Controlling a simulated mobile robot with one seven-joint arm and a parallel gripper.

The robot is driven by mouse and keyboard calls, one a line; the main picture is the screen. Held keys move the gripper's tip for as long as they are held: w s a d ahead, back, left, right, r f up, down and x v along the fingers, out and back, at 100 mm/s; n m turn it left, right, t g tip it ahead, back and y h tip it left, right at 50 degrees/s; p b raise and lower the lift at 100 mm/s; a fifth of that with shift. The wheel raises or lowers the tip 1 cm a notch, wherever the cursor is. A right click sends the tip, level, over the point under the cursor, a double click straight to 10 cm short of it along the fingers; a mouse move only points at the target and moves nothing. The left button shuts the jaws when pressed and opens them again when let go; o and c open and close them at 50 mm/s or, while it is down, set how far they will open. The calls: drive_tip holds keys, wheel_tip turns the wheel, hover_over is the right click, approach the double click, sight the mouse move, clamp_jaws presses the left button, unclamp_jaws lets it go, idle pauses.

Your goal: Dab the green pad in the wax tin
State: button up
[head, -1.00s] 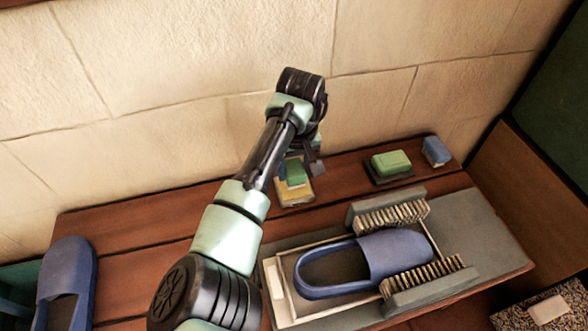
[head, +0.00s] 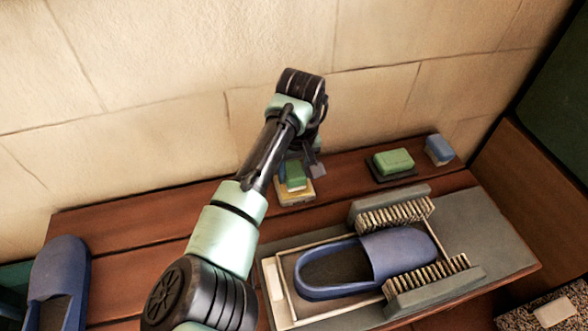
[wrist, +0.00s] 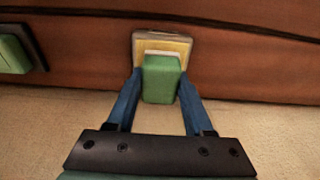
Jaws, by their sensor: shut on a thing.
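My gripper (wrist: 161,74) is shut on the green pad (wrist: 161,84), with one blue finger on each side of it. A pale layer shows along the pad's far edge in the wrist view. The pad also shows in the head view (head: 296,177), partly hidden by my gripper. The wax tin (head: 298,196), with yellow wax inside a pale rim, lies on the wooden bench. The pad overlaps the tin in both views, over or on its wax; I cannot tell whether they touch. The tin's rim shows behind the pad in the wrist view (wrist: 138,43).
A second green block (head: 393,161) sits on a dark base, with a blue block (head: 439,150) to its right. In front, a blue slipper (head: 370,262) lies in a tray between two brushes (head: 395,212). Another slipper (head: 62,262) is at far left. The wall stands close behind.

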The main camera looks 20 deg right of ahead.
sight(293, 167)
drive_tip(key=shift+f, duration=0.55)
idle(0.7)
drive_tip(key=shift+r, duration=0.1)
wheel_tip(293, 167, up, 7)
drive_tip(key=p, duration=0.8)
drive_tip(key=shift+p, duration=0.3)
idle(0.6)
